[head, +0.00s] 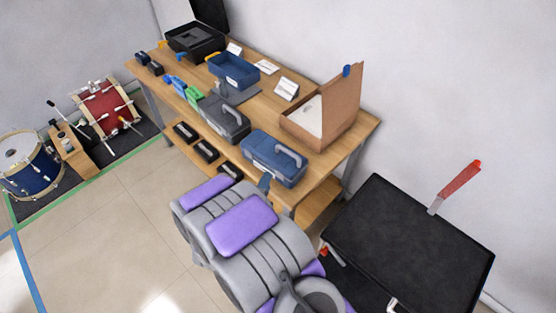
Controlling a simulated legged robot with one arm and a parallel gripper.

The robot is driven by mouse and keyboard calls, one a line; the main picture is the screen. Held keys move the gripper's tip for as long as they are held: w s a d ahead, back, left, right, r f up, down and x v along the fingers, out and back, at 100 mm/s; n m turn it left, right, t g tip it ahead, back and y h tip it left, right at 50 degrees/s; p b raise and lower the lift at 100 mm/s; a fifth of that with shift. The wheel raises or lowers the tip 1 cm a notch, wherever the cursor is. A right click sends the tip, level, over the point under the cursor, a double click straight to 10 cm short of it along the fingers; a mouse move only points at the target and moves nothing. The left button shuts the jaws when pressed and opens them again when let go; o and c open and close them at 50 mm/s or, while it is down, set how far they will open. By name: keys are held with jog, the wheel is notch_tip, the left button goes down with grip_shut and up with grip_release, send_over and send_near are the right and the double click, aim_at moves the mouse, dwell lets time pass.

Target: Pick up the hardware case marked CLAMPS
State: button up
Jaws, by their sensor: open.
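Two closed cases with handles lie on the wooden workbench. The grey case (224,119) sits near the bench's front edge. The blue case (272,163) lies to its right, at the near end. I can read no CLAMPS marking on either, so I cannot tell which case it is. My grey arm with purple pads fills the lower middle, in front of the bench's near end. I cannot make out my gripper or its fingers.
The workbench (318,163) also bears an open cardboard box (304,130), a blue open bin (234,69), a black case (194,41), small green and blue items and white cards. Black bins sit on its lower shelf. A black-topped table (410,245) stands right; drums stand left. Floor between is clear.

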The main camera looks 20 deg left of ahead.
jog(key=w+d, duration=0.2)
jog(key=w, duration=0.3)
jog(key=b, duration=0.1)
send_over(283, 160)
jog(key=s, duration=0.4)
jog(key=shift+s+d+f, duration=0.1)
jog(key=shift+d+f, duration=0.1)
jog(key=shift+f, duration=0.35)
jog(key=shift+d+f, duration=0.15)
jog(key=shift+f, duration=0.4)
jog(key=w, duration=0.1)
jog(key=w+f+b, duration=0.1)
jog(key=w, duration=0.1)
jog(key=shift+w, duration=0.1)
jog(key=shift+w+a+f, duration=0.1)
jog(key=shift+w, duration=0.25)
jog(key=shift+w+a, duration=0.2)
jog(key=shift+a, duration=0.1)
